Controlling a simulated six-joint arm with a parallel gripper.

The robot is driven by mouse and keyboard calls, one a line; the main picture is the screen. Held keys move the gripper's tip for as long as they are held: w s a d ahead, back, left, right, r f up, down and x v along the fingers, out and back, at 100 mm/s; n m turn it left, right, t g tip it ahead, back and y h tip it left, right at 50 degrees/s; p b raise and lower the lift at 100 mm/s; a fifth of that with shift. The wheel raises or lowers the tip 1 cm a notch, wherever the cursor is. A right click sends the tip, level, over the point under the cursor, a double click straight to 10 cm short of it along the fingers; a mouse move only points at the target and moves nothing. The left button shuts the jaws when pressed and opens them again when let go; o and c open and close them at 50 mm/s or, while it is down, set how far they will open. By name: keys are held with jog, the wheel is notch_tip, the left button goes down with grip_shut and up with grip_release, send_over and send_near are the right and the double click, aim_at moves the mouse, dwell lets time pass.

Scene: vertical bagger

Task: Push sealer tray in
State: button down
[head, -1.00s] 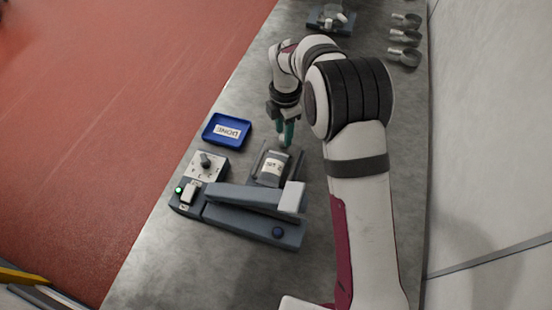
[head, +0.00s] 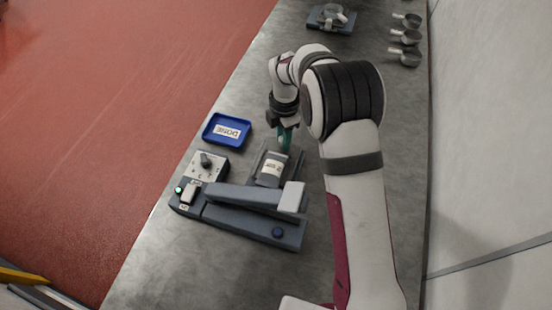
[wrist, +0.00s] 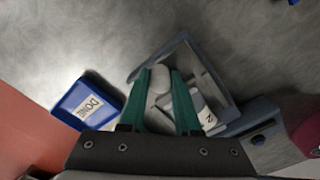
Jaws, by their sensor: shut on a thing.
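The sealer (head: 245,218) is a grey machine with a raised bar and a pale block at its right end. The sealer tray (head: 259,155) is a grey open tray at its far side; it also shows in the wrist view (wrist: 221,85). A pouch with a white label (head: 271,170) lies in the tray, and part of it shows in the wrist view (wrist: 201,112). My gripper (head: 285,137) is at the tray's far end. Its green fingers (wrist: 161,74) are shut on a pale rounded knob (wrist: 160,80) there. The knob's join to the tray is hidden.
A blue tray labelled DONE (head: 227,130) stands left of the sealer tray. A scale-like device (head: 330,20) and several metal scoops (head: 405,38) are at the far end.

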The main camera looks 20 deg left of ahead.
aim_at(276, 158)
jog(key=shift+s, duration=3.1)
jog(key=shift+c, duration=2.3)
grip_release()
jog(key=shift+r, duration=2.55)
notch_tip(276, 158, up, 16)
jog(key=shift+f, duration=0.1)
